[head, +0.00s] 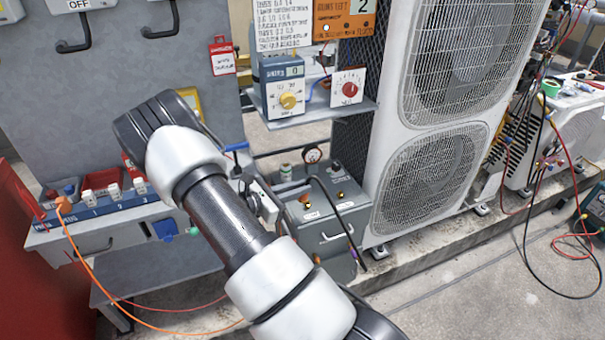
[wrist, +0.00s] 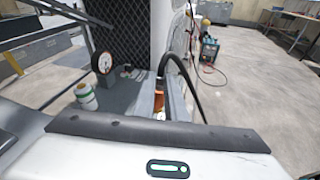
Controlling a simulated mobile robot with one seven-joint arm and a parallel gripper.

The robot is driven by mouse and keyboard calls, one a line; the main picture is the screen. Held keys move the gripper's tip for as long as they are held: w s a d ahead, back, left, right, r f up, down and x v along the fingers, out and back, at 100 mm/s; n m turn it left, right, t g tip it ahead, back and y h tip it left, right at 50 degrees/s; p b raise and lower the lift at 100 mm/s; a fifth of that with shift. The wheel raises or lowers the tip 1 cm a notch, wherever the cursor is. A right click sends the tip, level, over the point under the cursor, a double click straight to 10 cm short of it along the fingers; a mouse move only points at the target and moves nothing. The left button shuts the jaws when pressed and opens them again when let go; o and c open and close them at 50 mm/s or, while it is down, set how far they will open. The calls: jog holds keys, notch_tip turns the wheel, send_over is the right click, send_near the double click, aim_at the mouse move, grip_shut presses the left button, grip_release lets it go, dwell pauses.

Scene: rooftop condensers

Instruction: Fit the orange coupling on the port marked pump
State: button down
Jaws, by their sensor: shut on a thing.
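My gripper (wrist: 160,98) is shut on the orange coupling (wrist: 159,88), which shows as a narrow strip between the fingers in the wrist view. A black hose (wrist: 186,72) arcs up and to the right beside it. In the head view my arm hides much of the gripper, and only a little of the coupling may show at its right. The labels are too small to read, so I cannot tell which is pump.
The tall condenser (head: 440,120) is close on the right. An orange cable (head: 100,285) hangs at the lower left.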

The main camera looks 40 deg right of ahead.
jog(key=n+t, duration=0.1)
jog(key=w+d+n+t+h, duration=0.1)
jog(key=d+n+t, duration=0.1)
jog(key=shift+w+d+r+h+p, duration=0.15)
jog(key=shift+w+r+h+p, duration=0.1)
jog(key=shift+h+p, duration=0.1)
jog(key=shift+n+t, duration=0.5)
jog(key=shift+t, duration=0.3)
jog(key=shift+w+d+f+b, duration=0.1)
jog(key=shift+w+f+b, duration=0.05)
jog(key=shift+f+b, duration=0.45)
jog(key=shift+w+d+f+b, duration=0.15)
jog(key=shift+f+b, duration=0.25)
jog(key=shift+f, duration=0.4)
jog(key=shift+w+d+f+b, duration=0.1)
jog(key=shift+w+f+b, duration=0.05)
jog(key=shift+f+b, duration=0.45)
jog(key=shift+a+f+b, duration=0.1)
jog(key=shift+f+b, duration=0.85)
jog(key=shift+f, duration=0.55)
jog(key=c, duration=1.7)
grip_release()
jog(key=shift+r+p, duration=2.85)
jog(key=shift+r, duration=0.9)
